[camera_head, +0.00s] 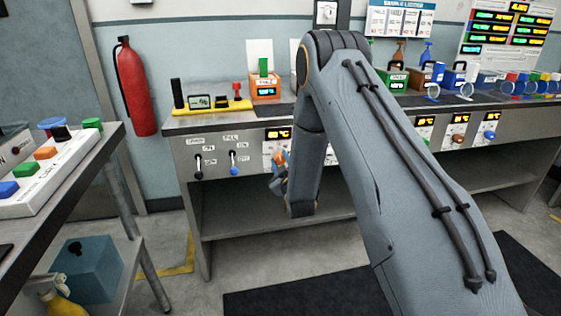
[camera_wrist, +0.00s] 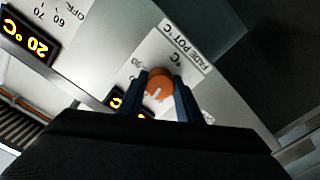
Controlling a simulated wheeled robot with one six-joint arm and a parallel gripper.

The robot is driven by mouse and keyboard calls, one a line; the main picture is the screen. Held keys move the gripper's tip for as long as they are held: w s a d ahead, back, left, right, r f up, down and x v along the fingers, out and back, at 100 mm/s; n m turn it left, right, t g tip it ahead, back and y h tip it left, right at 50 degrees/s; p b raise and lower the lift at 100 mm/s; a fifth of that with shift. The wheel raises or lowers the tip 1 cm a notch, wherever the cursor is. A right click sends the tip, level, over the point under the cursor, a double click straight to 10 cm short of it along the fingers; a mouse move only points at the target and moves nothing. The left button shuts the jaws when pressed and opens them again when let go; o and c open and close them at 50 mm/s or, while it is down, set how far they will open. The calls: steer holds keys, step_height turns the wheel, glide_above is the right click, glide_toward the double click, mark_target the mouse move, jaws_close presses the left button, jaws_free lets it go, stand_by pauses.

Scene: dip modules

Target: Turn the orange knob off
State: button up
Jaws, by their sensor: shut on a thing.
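The orange knob (camera_wrist: 159,82) shows in the wrist view on a pale panel plate with printed marks. A white line on its face points down in that picture. My gripper (camera_wrist: 160,94) has its two dark blue fingers on either side of the knob and is shut on it. A lit display (camera_wrist: 142,101) beside the knob is partly hidden by a finger, so its reading is unclear. In the head view my gripper (camera_head: 279,177) is at the bench's front panel, below a lit display (camera_head: 278,133); my arm hides part of the panel there.
More knobs, including a brown-orange one (camera_head: 459,139) and a blue one (camera_head: 490,136), sit farther right. A side table (camera_head: 75,185) stands at left.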

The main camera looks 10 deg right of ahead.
steer(key=n, duration=1.4)
steer(key=shift+f, duration=0.1)
steer(key=shift+s, duration=0.1)
stand_by(0.5)
steer(key=o, duration=1)
steer(key=shift+o, duration=0.2)
steer(key=s, duration=0.7)
steer(key=shift+s, duration=0.4)
